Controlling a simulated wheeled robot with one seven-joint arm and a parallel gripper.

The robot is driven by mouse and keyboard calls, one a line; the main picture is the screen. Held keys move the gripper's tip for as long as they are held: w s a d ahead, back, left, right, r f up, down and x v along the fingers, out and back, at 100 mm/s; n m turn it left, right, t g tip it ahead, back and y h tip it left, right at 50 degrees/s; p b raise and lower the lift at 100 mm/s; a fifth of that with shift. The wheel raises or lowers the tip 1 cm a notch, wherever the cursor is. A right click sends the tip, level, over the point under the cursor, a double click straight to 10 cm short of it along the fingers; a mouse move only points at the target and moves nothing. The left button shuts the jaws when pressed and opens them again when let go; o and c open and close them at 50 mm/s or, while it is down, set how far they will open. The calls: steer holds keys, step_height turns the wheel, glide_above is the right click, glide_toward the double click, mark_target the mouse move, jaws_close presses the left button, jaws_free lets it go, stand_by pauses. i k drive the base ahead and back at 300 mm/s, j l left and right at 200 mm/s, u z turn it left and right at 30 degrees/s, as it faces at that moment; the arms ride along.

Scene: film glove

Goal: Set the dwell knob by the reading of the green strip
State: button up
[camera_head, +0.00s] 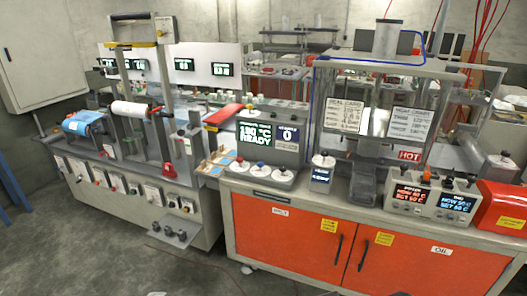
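A grey control unit (268,138) on the orange bench has a screen (256,135) in pale green text that seems to read "180 °C READY". A smaller display (287,137) beside it shows "0". White round dials with knobs sit along its front: a left one (236,166), a middle one (258,170) and a right one (282,176). Another white dial (323,160) tops a small box with a blue-lit display (321,175). Their labels are too small to read, so I cannot tell which is the dwell knob. I cannot pick out a green strip. My gripper is not in view.
A framed press (373,110) with two printed cards, left (343,115) and right (409,124), and a red "HOT" label (409,155) stands behind. Right are a two-display controller (432,200) and a red box (501,207). A grey roll machine (130,165) stands left. Floor in front is mostly clear.

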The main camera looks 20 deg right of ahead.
mark_target(260, 164)
steer(key=i+l+u, duration=0.25)
steer(key=i+u, duration=0.25)
steer(key=i, duration=0.25)
steer(key=i+l+u, duration=0.45)
steer(key=i, duration=0.3)
steer(key=i+l+u, duration=0.5)
steer(key=l, duration=0.35)
steer(key=i+j, duration=0.05)
steer(key=i, duration=0.05)
